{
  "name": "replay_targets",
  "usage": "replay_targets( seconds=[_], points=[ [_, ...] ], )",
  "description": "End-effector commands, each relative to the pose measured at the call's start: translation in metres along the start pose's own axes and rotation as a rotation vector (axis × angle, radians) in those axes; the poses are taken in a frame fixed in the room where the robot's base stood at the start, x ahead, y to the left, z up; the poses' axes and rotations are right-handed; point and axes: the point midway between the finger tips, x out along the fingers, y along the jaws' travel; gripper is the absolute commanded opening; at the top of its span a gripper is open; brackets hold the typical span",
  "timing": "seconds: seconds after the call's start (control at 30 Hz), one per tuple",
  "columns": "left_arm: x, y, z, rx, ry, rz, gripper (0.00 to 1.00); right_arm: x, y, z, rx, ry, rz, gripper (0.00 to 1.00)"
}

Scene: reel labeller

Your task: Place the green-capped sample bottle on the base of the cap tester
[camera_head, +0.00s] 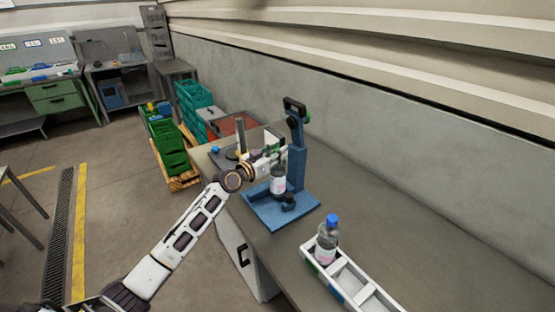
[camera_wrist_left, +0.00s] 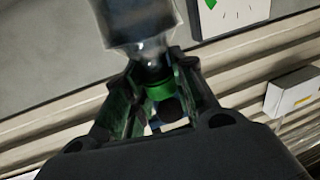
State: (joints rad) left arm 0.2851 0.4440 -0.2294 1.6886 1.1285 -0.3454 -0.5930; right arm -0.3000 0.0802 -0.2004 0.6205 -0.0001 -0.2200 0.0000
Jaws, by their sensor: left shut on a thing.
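My left gripper (camera_head: 272,158) is shut on the green-capped sample bottle (camera_head: 278,183), in front of the column of the blue cap tester (camera_head: 297,165). In the left wrist view the green cap (camera_wrist_left: 160,92) sits between the two fingers, and the clear bottle body (camera_wrist_left: 138,22) extends beyond them. In the head view the bottle looks upright, over the tester's blue base (camera_head: 265,213), beside a dark round knob (camera_head: 288,202). I cannot tell whether its bottom touches the base. My right gripper is not in view.
A blue-capped bottle (camera_head: 327,240) stands in a white divided rack (camera_head: 374,297) at the bench's front. A grey device (camera_head: 228,158) is left of the tester. Bench space (camera_head: 400,220) right of the tester is clear. Green crates (camera_head: 170,145) stand on the floor.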

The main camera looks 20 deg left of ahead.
Motion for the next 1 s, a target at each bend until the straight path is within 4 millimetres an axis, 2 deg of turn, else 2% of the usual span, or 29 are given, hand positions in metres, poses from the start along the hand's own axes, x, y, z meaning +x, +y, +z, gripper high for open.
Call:
replay_targets(
  seconds=[0.3, 0.83, 0.87, 1.0],
  points=[
    [0.0, -0.001, 0.026, 0.001, 0.003, -0.002, 0.0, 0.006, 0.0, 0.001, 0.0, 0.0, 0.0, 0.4],
    [0.0, -0.001, 0.03, 0.002, 0.004, -0.002, 0.0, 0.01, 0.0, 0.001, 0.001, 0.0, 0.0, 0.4],
    [0.0, 0.0, 0.032, 0.001, -0.001, -0.001, 0.3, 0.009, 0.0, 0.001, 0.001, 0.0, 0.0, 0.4],
    [0.0, 0.0, 0.031, 0.001, -0.001, -0.001, 0.47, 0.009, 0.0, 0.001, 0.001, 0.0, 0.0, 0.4]
  ],
)
